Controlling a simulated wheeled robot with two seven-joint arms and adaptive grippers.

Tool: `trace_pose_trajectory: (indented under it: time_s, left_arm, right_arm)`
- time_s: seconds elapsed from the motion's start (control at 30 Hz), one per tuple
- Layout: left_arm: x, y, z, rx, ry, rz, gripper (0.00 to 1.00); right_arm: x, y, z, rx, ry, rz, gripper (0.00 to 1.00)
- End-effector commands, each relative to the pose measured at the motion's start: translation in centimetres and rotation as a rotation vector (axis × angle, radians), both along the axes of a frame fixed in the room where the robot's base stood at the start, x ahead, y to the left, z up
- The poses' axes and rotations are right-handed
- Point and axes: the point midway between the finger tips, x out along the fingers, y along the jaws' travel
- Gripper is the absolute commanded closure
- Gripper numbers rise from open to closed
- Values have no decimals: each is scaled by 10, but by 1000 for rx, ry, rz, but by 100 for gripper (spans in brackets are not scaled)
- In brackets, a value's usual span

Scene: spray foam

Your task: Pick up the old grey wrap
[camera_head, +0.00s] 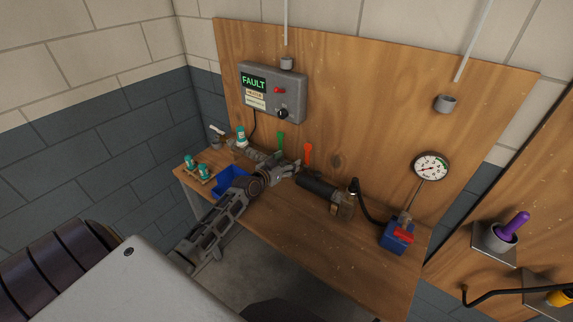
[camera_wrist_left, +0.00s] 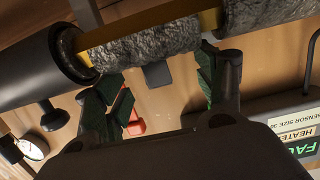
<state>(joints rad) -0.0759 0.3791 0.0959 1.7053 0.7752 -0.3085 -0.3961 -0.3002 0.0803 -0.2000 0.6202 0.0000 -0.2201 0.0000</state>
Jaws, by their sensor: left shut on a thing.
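The old grey wrap (camera_wrist_left: 150,48) is a crumpled grey sleeve around a pipe in the left wrist view. Yellow pipe (camera_wrist_left: 211,20) shows at its ends. Another grey crumpled section (camera_wrist_left: 262,12) lies further right on the same pipe. My left gripper (camera_wrist_left: 158,88) has its green-padded fingers at the two ends of the wrap, shut on it. In the head view my left gripper (camera_head: 290,170) is at the pipe line on the bench, and it hides most of the wrap there. My right gripper is not in view.
A blue bin (camera_head: 229,181) and teal-capped cans (camera_head: 204,171) stand left. A blue box with a red top (camera_head: 397,237) stands right. A FAULT panel (camera_head: 287,95) hangs behind. The front right bench is clear.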

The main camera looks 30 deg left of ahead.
Motion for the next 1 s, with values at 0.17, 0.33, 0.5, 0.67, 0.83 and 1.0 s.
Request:
trace_pose_trajectory:
  time_s: [0.17, 0.33, 0.5, 0.67, 0.83, 1.0]
  left_arm:
    - [0, -1, 15, 1, -3, 0, 46]
    - [1, -1, 38, 0, -5, 0, 46]
    - [1, 0, 70, 2, -6, 1, 46]
    - [0, 0, 103, 2, -6, 1, 46]
    - [0, 0, 135, 3, -5, 0, 46]
    - [0, 0, 159, 2, -3, 1, 46]
  right_arm:
    - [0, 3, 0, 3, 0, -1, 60]
    - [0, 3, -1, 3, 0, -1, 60]
    - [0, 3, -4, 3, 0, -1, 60]
    - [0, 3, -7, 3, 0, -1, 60]
    - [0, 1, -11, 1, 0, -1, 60]
    - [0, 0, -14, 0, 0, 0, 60]
